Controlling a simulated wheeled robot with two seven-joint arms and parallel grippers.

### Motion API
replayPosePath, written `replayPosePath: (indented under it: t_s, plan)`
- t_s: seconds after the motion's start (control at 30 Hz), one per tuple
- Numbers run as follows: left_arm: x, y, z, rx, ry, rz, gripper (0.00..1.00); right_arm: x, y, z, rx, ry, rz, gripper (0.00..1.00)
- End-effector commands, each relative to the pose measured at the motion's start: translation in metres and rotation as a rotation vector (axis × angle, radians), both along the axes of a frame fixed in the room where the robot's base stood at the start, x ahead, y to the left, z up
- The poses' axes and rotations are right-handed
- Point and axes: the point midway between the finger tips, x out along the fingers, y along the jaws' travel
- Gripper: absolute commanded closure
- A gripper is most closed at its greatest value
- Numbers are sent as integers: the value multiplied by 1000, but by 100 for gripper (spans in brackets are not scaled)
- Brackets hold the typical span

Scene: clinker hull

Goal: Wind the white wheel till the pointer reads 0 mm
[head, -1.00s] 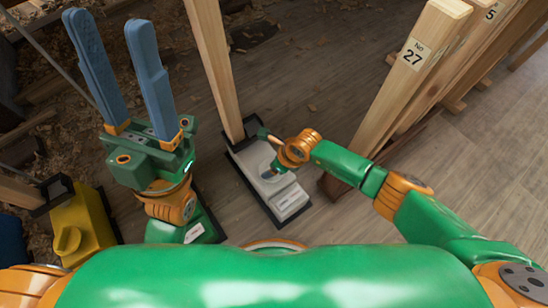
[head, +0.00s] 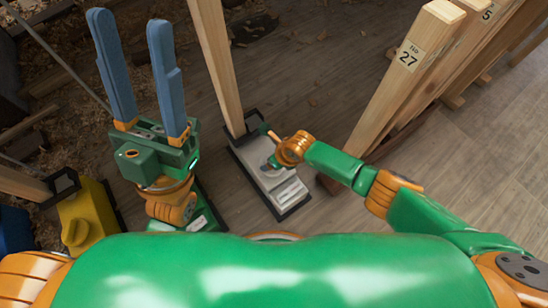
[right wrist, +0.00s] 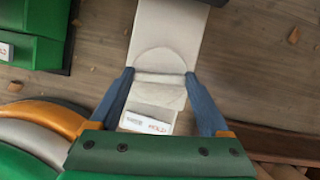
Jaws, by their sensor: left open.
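The white wheel (right wrist: 160,62) is a round disc with a raised bar across it, on top of a white jack-like unit (head: 289,193) at the foot of a timber post. In the right wrist view, my right gripper (right wrist: 162,76) has its blue fingertips at either end of the bar, spread wide, close to or touching it. In the head view my right gripper (head: 271,161) reaches the wheel from the right and partly hides it. My left gripper (head: 128,22) is open and empty, fingers raised, left of the unit. I cannot make out the pointer or its reading.
A yellow unit (head: 84,214) with its own post stands at the left, a blue one (head: 14,228) beside it. A green unit (head: 195,222) sits below my left gripper. Timber posts marked No 27 (head: 409,55) and 5 stand close at the right. Open floor lies right.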

Motion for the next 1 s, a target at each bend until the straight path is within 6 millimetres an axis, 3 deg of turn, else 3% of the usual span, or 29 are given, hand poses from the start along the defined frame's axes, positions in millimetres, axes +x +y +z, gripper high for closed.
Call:
replayPosePath:
  t_s: [0.03, 0.07, 0.37, 0.53, 0.77, 1.0]
  plan:
    - [0, 0, 0, 0, 0, 0, 50, 0, 0, 0, 0, 0, 0, 7]
    - [0, 0, 0, 0, 0, 0, 50, 0, 0, 0, -1, 1, 0, 0]
    - [2, 0, 0, 4, 12, 2, 50, 0, 0, 1, 0, 0, 1, 0]
    - [32, -5, -12, 49, 180, 21, 50, -2, -2, 8, 0, 0, 1, 0]
    - [77, -9, -46, 121, 472, 48, 50, -5, -5, 19, -1, 0, 1, 0]
    - [110, -9, -98, 197, 789, 76, 50, -8, -8, 29, -1, 0, 1, 0]
